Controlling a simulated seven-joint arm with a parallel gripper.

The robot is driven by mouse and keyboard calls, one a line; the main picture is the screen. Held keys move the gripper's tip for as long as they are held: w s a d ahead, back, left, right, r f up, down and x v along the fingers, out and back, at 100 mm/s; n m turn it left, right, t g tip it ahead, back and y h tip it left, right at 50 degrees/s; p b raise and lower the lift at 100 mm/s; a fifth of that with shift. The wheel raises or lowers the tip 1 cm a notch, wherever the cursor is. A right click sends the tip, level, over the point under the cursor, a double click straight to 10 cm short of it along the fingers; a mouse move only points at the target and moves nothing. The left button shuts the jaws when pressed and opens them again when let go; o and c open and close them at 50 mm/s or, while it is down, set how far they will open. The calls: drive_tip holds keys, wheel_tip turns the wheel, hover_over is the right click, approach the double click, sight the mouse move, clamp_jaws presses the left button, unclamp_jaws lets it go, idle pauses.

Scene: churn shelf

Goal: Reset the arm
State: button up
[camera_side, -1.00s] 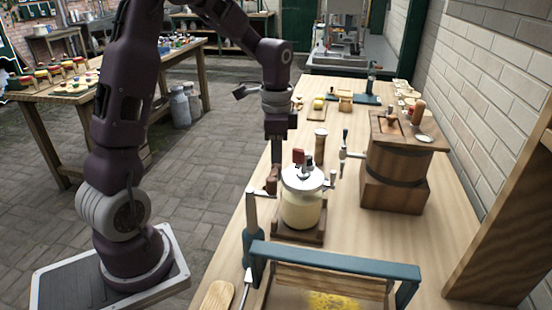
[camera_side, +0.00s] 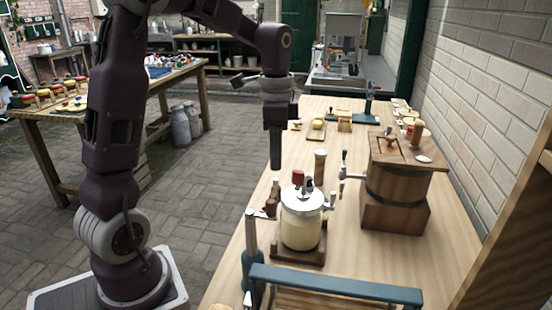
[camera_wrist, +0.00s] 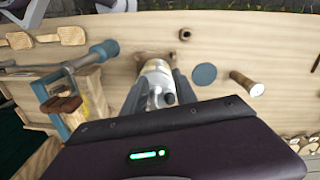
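My gripper (camera_side: 276,164) points down in the side view, above and just left of the glass churn jar (camera_side: 300,230). It is apart from the jar, with a clear gap. In the wrist view my gripper (camera_wrist: 163,78) shows two grey fingers spread apart, with the pale jar (camera_wrist: 157,72) seen beyond and between them. Nothing is visibly held. The jar stands upright on a wooden base, with a metal lid and a red part on top.
A wooden churn box (camera_side: 395,185) with a crank stands right of the jar. A teal-framed press (camera_side: 335,282) is in front. A wooden pestle-like piece (camera_side: 320,168) stands behind the jar. A brick wall (camera_side: 480,90) bounds the right.

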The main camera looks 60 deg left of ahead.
drive_tip(key=s+d+r+n+t, duration=0.2)
drive_tip(key=s+d, duration=0.4)
drive_tip(key=s, duration=0.3)
drive_tip(key=s+d+r+n+t, duration=0.2)
drive_tip(key=s+d, duration=0.4)
drive_tip(key=s, duration=0.4)
drive_tip(key=n+t, duration=0.1)
drive_tip(key=n, duration=0.1)
drive_tip(key=shift+s+d+r+n+t, duration=0.2)
drive_tip(key=shift+d+r+n+t, duration=0.05)
drive_tip(key=shift+n+t, duration=0.05)
drive_tip(key=shift+o, duration=0.5)
